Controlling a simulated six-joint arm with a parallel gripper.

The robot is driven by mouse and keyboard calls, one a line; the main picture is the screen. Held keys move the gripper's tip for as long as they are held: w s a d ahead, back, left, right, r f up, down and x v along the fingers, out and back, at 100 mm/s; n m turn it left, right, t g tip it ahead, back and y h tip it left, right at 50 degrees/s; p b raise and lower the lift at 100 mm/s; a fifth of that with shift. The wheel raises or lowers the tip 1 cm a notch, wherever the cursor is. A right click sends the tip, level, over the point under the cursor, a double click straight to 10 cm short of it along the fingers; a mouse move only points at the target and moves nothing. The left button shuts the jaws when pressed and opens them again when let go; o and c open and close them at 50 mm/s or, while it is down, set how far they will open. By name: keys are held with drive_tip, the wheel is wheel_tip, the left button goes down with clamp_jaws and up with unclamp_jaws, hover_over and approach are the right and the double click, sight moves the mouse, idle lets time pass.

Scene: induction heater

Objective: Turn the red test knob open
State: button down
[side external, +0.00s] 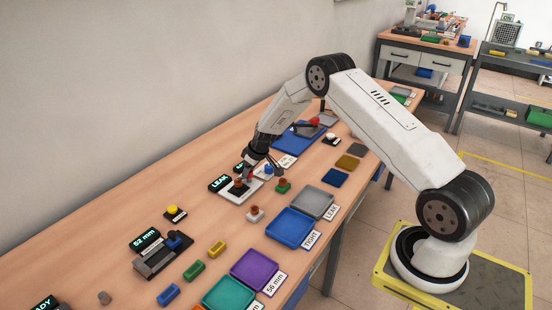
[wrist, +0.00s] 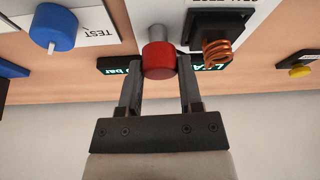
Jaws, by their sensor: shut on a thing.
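The red test knob (wrist: 158,62) is a short red cylinder on a grey stem, seen in the wrist view between my two fingers. My gripper (wrist: 160,68) is shut on it. In the side external view my gripper (side external: 262,160) reaches down at the seal test station, and the red knob cannot be made out clearly there. A blue knob (wrist: 55,28) on a white plate marked TEST is to the left in the wrist view, apart from my fingers. It also shows in the side external view (side external: 267,170).
Behind is the dark LEAK display (side external: 219,183).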

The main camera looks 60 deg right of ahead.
drive_tip(key=shift+a+m+h, duration=0.1)
drive_tip(key=shift+m+h, duration=0.4)
drive_tip(key=shift+m, duration=0.85)
drive_tip(key=shift+m+h, duration=0.5)
drive_tip(key=shift+m, duration=0.85)
drive_tip(key=shift+w+m+g+h, duration=0.1)
drive_tip(key=shift+m+g+h, duration=0.5)
drive_tip(key=shift+m, duration=1.4)
drive_tip(key=shift+m+h, duration=0.3)
drive_tip(key=shift+m, duration=0.2)
drive_tip(key=shift+c, duration=1.3)
unclamp_jaws()
drive_tip(key=shift+r, duration=0.1)
drive_tip(key=v, duration=0.7)
drive_tip(key=shift+r, duration=0.35)
drive_tip(key=shift+a, duration=0.2)
